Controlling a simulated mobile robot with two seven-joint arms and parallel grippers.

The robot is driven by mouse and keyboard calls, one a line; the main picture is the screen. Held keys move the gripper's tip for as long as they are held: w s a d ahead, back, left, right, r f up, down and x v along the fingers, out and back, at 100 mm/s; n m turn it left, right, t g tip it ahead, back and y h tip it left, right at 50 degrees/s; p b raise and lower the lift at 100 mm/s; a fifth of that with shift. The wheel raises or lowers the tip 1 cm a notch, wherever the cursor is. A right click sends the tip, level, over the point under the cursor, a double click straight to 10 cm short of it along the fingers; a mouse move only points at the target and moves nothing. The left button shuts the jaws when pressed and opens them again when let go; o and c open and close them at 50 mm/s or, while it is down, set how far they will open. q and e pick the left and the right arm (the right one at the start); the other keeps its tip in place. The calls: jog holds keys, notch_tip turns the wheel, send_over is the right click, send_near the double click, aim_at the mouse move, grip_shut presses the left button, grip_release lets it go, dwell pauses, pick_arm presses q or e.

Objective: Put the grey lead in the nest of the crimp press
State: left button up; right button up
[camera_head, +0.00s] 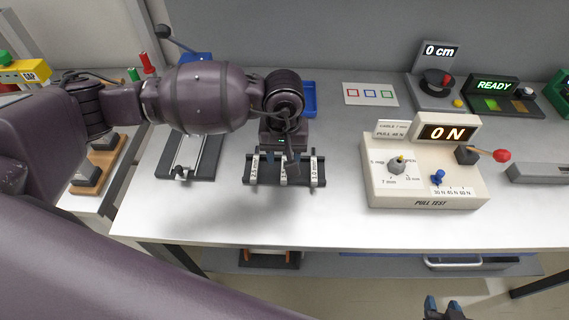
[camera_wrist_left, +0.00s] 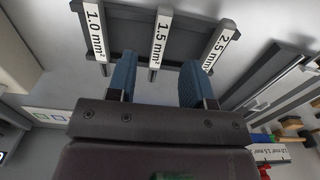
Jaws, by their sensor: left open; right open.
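I cannot make out a grey lead in either view. A dark rack (camera_head: 252,181) with white labels for 2.5, 1.5 and 1.0 mm² lies on the bench; it also shows in the left wrist view (camera_wrist_left: 183,24). My left gripper (camera_head: 285,163) points down over the middle of the rack, open, with its blue fingers (camera_wrist_left: 158,72) on either side of the 1.5 label in the wrist picture. My right gripper (camera_head: 443,308) is open and empty at the bottom edge, off the bench. No crimp press can be identified for certain; my left arm hides part of the bench.
A cream pull-test box (camera_head: 425,195) with a red-knobbed lever stands right of the rack. A grey railed fixture (camera_head: 188,172) lies left of it, and a blue tray (camera_head: 309,98) behind. A READY unit (camera_head: 497,98) stands at the back right. The front bench strip is clear.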

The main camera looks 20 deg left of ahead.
pick_arm(q)
jog(key=shift+w+f, duration=0.1)
jog(key=shift+f, duration=2.2)
grip_shut()
jog(key=shift+r, duration=0.2)
